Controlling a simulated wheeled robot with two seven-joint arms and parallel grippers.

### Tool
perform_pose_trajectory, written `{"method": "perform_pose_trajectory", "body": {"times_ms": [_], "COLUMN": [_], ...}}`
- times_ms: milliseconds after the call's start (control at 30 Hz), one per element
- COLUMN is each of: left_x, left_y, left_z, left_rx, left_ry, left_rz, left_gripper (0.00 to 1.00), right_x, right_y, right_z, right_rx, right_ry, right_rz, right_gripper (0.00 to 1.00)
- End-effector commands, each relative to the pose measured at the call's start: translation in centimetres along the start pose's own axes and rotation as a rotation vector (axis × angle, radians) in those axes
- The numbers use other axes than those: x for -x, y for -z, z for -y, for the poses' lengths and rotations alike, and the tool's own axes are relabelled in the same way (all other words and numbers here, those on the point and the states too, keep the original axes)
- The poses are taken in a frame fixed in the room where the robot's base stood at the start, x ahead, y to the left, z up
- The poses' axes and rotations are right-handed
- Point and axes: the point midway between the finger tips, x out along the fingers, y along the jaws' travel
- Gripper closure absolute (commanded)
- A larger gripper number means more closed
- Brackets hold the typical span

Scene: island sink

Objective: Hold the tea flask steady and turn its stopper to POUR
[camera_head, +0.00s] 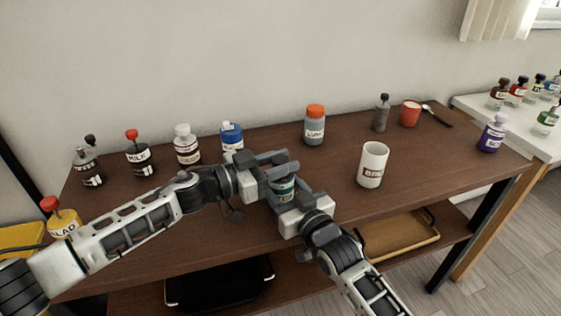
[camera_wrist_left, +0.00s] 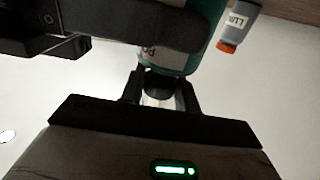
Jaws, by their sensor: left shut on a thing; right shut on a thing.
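The tea flask (camera_head: 284,189) is a teal bottle with a pale label, standing near the middle of the wooden table between my two grippers. In the left wrist view its teal body (camera_wrist_left: 208,52) shows upside down, partly behind dark gripper fingers. My left gripper (camera_head: 275,166) reaches in from the left at the flask's top. Its fingers (camera_wrist_left: 161,90) are shut on the dark stopper (camera_wrist_left: 160,80). My right gripper (camera_head: 290,195) comes from the front right, lower, and is shut on the flask's body. The stopper's markings and turn position cannot be read.
Several bottles stand along the back left, including a blue-capped one (camera_head: 232,137). An orange-capped bottle (camera_head: 314,125) stands behind the flask. A white mug (camera_head: 373,165) is to its right. A red cup (camera_head: 410,113) is farther back. The front right tabletop is clear.

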Motion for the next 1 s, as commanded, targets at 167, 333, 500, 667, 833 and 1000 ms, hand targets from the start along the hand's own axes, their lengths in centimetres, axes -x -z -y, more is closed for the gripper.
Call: {"method": "perform_pose_trajectory", "body": {"times_ms": [167, 333, 500, 667, 833, 1000], "left_x": [-0.08, -0.12, -0.16, -0.16, -0.15, -0.04], "left_y": [-0.10, -0.10, -0.14, -0.15, -0.21, -0.18], "left_z": [0.09, 0.14, 0.15, 0.13, 0.13, 0.06], "left_rx": [-0.001, -0.002, -0.001, 0.000, 0.000, 0.000], "left_ry": [-0.064, -0.172, -0.292, -0.389, -0.461, -0.502], "left_rz": [0.003, 0.003, 0.003, 0.003, 0.004, 0.004], "left_gripper": [0.91, 0.91, 0.91, 0.91, 0.91, 0.91], "right_x": [0.02, 0.01, 0.01, 0.01, 0.01, 0.01], "right_y": [-0.07, -0.07, -0.06, -0.05, -0.04, -0.04], "right_z": [-0.05, -0.04, -0.02, 0.00, 0.03, 0.06], "right_rx": [0.000, 0.000, 0.000, 0.000, 0.001, 0.001], "right_ry": [-0.001, -0.001, 0.000, 0.000, 0.001, 0.001], "right_rz": [0.002, 0.002, 0.001, 0.001, 0.001, 0.000], "right_gripper": [0.74, 0.74, 0.74, 0.74, 0.74, 0.74]}}
